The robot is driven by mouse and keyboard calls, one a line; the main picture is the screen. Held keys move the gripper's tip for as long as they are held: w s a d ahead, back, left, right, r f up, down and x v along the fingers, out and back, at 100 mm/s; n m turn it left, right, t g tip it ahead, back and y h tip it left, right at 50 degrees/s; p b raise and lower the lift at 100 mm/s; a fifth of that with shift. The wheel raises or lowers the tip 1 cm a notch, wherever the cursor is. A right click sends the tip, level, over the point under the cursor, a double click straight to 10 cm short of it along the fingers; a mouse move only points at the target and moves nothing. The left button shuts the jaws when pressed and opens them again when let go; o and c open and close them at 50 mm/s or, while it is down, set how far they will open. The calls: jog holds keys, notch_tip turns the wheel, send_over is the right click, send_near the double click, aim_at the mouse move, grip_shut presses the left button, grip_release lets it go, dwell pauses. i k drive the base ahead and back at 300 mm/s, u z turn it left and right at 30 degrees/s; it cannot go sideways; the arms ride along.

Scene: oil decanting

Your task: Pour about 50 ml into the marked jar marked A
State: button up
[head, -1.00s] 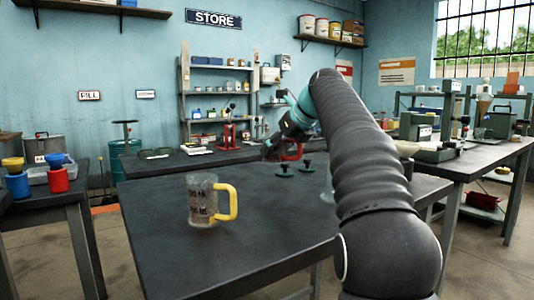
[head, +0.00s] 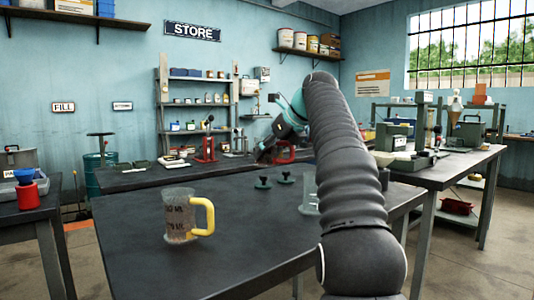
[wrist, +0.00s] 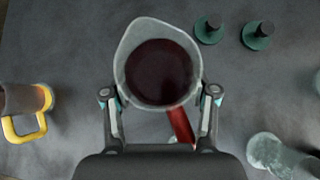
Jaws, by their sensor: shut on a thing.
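My gripper (wrist: 158,94) is shut on a clear jug (wrist: 127,55) with a spout and a red handle (wrist: 181,126). Dark red liquid fills much of its round opening in the wrist view. In the head view my gripper (head: 268,150) is over the table's far part, the jug mostly hidden and its red handle (head: 284,152) showing. A clear measuring mug with a yellow handle (head: 180,216) stands upright on the table, dark markings on its side; it also shows in the wrist view (wrist: 20,98), left of the jug. A clear glass vessel (head: 308,196) is partly behind my arm. No letter A is readable.
Two dark green knobbed lids (head: 263,183) lie on the dark table (head: 140,262); they show at the wrist view's upper right (wrist: 258,36). Clear glassware (wrist: 270,152) is at its lower right. The table's front left is bare.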

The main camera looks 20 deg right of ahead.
aim_at(309, 207)
jog(key=k, duration=0.65)
jog(key=z, duration=0.4)
jog(key=i, duration=0.4)
jog(key=z, duration=0.9)
jog(key=i, duration=1)
jog(key=u, duration=0.05)
